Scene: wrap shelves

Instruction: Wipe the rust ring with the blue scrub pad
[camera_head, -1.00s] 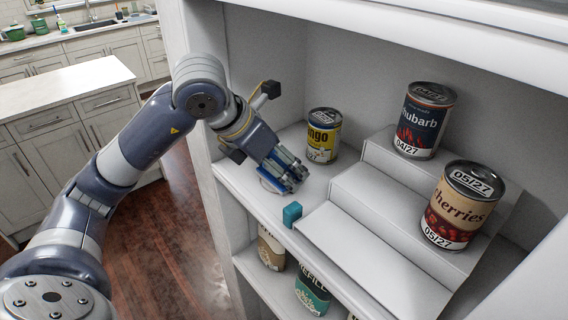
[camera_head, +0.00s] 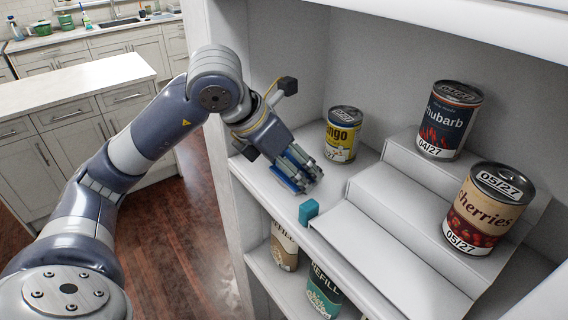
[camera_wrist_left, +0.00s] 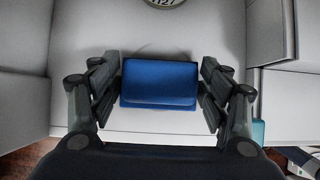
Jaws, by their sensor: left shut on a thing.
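The blue scrub pad (camera_wrist_left: 160,84) lies between the fingers of my left gripper (camera_wrist_left: 160,92) in the left wrist view. The gripper is shut on it. In the head view my left gripper (camera_head: 301,178) points down at the white shelf board (camera_head: 262,181), near its front left, with a blue edge of the pad (camera_head: 284,183) showing under the fingers. The pad is at or just above the board; I cannot tell if it touches. My right gripper is not in view.
A yellow mango can (camera_head: 342,135) stands behind the gripper. A teal block (camera_head: 308,212) sits to its right, beside a white stepped riser (camera_head: 375,220) holding a rhubarb can (camera_head: 449,120) and a cherries can (camera_head: 488,208). Refill cans (camera_head: 323,290) stand on the shelf below.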

